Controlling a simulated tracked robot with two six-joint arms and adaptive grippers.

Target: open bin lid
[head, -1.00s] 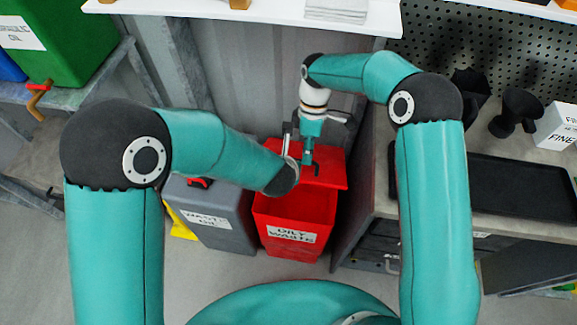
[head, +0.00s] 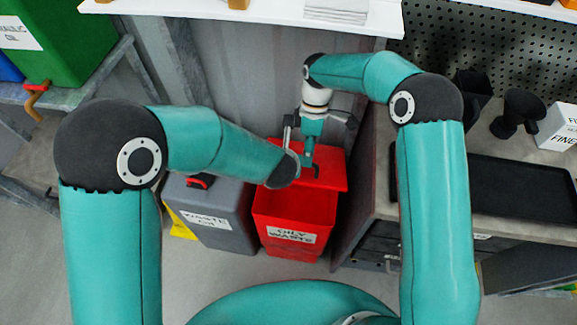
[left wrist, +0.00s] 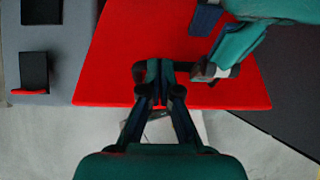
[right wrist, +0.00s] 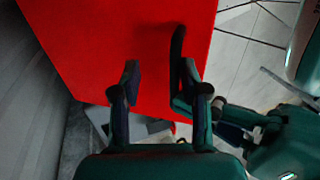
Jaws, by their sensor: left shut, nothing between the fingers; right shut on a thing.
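The red bin (head: 290,237) labelled "OILY WASTE" stands on the floor. Its dark red inside shows from above. Its red lid (head: 332,176) is raised at the bin's far side; red sheet also fills much of the left wrist view (left wrist: 120,60) and right wrist view (right wrist: 90,50). My right gripper (head: 311,172) is at the lid and shut on it; its fingers (right wrist: 155,75) show against the red, the exact grip unclear. My left gripper (left wrist: 157,70) is shut and empty, over the red surface near its edge. In the head view my left arm hides it.
A grey "WASTE OIL" bin (head: 225,225) stands just left of the red bin. A workbench (head: 400,195) with a black tray (head: 510,190) is close on the right. A corrugated wall (head: 245,75) stands behind, with a white shelf (head: 270,14) above.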

